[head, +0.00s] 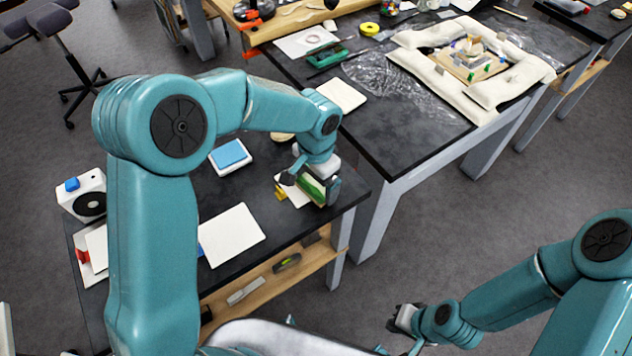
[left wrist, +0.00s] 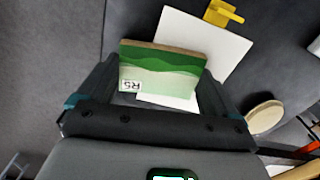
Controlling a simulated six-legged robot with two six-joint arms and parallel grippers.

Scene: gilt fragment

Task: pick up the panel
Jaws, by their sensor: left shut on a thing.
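The panel (head: 311,187) is a small board painted in green bands. In the left wrist view the panel (left wrist: 160,72) shows a tan edge and a small white label reading R5. My left gripper (head: 316,184) is shut on it, with one finger at each side in the left wrist view (left wrist: 155,95). The panel is over a white sheet (head: 292,195) near the right end of the dark table; I cannot tell whether it touches it. My right gripper (head: 403,319) is low at the bottom, away from the table, its jaws too small to judge.
A yellow piece (head: 280,193) lies beside the white sheet. A blue pad on a white tray (head: 229,155) and a blank white sheet (head: 232,235) lie further left. A second dark table (head: 400,130) stands behind, with a padded white frame (head: 430,75) on it.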

